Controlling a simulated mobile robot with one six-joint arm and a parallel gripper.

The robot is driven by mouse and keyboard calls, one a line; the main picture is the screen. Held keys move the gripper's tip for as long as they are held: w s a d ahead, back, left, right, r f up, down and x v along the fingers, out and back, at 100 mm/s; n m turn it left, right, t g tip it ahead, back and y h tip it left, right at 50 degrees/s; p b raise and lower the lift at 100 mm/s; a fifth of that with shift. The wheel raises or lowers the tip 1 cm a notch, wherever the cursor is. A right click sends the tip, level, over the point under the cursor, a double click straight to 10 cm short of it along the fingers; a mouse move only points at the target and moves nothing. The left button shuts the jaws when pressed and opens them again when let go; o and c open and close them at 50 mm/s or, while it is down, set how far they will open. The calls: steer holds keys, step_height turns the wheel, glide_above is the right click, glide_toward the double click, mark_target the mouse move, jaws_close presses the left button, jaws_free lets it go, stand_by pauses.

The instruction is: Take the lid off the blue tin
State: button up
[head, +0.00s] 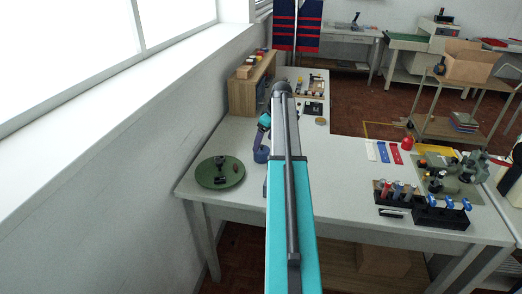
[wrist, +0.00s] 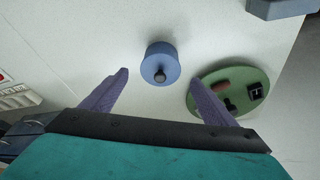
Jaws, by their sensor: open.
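The blue tin (wrist: 160,66) stands on the pale table in the wrist view, with its lid (wrist: 156,74) on and a dark knob in the middle of the lid. In the head view the tin (head: 261,155) shows just left of my arm, partly hidden. My gripper (wrist: 165,82) is open, with its two purple fingers spread apart to the left and right of the tin as seen in the wrist view. Nothing is between the fingers' grip. I cannot tell the exact height of the fingers over the tin.
A round green mat (head: 220,172) with small dark parts lies left of the tin, near the table's edge. A wooden rack (head: 246,92) stands behind. Blue and red strips (head: 383,152) and a black tool block (head: 440,213) are on the right.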

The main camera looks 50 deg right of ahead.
mark_target(262, 145)
steer(key=shift+p+x, duration=0.3)
steer(key=shift+x, duration=1.35)
steer(key=shift+r, duration=0.1)
steer(key=c, duration=1.1)
